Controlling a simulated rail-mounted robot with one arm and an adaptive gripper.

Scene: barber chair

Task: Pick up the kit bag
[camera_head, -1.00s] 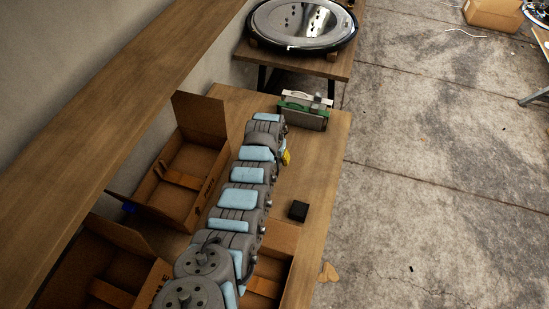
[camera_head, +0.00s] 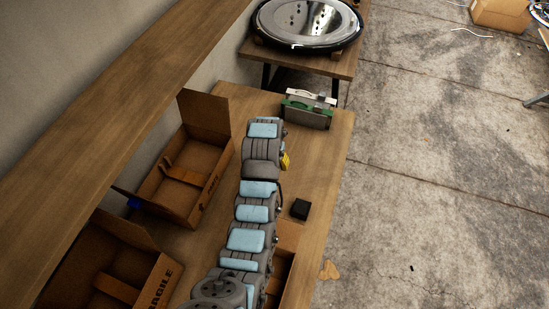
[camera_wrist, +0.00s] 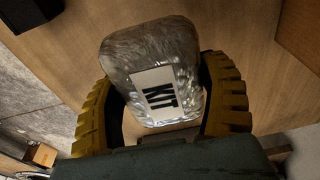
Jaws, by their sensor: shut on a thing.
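The kit bag (camera_wrist: 185,60) is a clear, shiny, crinkled bag with a white label reading KIT, seen in the wrist view. My gripper (camera_wrist: 160,80) has its two yellow ribbed fingers on either side of the bag, shut on it. The wooden table top shows behind the bag; whether the bag touches it I cannot tell. In the head view a small yellow part of my gripper (camera_head: 285,161) shows beside my arm over the wooden table (camera_head: 325,160). The bag is hidden there.
A green and white case (camera_head: 308,110) stands behind the gripper on the table. A small black block (camera_head: 300,208) lies at right. Open cardboard boxes (camera_head: 190,175) line the left side. A wooden shelf (camera_head: 110,110) runs above, at left.

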